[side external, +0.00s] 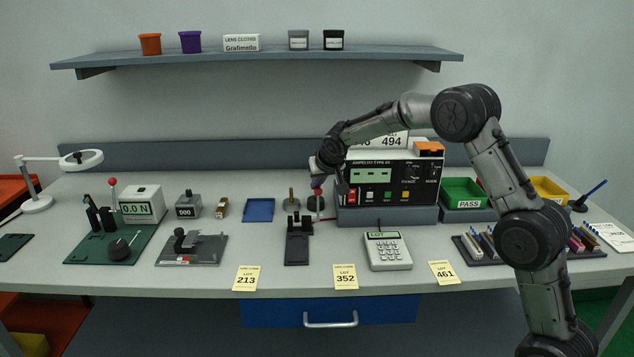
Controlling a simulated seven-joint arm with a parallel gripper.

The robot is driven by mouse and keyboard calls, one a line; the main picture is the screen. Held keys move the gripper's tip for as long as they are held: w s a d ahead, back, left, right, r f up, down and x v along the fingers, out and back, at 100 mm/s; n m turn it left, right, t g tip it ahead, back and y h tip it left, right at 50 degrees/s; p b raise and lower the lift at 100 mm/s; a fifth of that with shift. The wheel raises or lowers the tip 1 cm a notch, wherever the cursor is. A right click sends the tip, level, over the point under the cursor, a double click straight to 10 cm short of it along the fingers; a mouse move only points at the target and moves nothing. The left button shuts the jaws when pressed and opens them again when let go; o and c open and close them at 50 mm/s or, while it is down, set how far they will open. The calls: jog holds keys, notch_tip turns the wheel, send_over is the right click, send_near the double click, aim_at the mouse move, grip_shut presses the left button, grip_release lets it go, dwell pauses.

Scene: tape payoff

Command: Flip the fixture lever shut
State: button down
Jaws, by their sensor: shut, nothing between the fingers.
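A small black fixture (297,248) lies on the bench left of the keypad. A lever with a red knob (317,191) stands roughly upright at its rear right. My gripper (318,182) points down right at this knob and is shut with nothing held. It overlaps the knob in the picture; whether they touch I cannot tell. The fingertips are small and partly hidden behind the wrist.
The Ampelio tester (388,185) stands close right of my gripper. The keypad (388,252) lies in front of it. Small brass parts (291,201) and a blue tray (258,210) are to the left. Another red-knobbed lever (113,184) stands on the green plate (85,250).

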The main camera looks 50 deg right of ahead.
jog(key=shift+s+a, duration=0.65)
jog(key=shift+s+a+f, duration=1.3)
jog(key=shift+s+a, duration=0.25)
jog(key=shift+s, duration=0.05)
jog(key=shift+s+a+f, duration=1.3)
jog(key=shift+s+a, duration=0.25)
jog(key=shift+s, duration=0.05)
jog(key=w+r, duration=0.4)
jog(key=r, duration=0.2)
jog(key=s+a+f, duration=0.1)
jog(key=s+a, duration=0.3)
jog(key=s, duration=0.4)
jog(key=shift+s+a+f+t, duration=0.3)
jog(key=shift+s+f, duration=0.05)
jog(key=shift+s, duration=0.05)
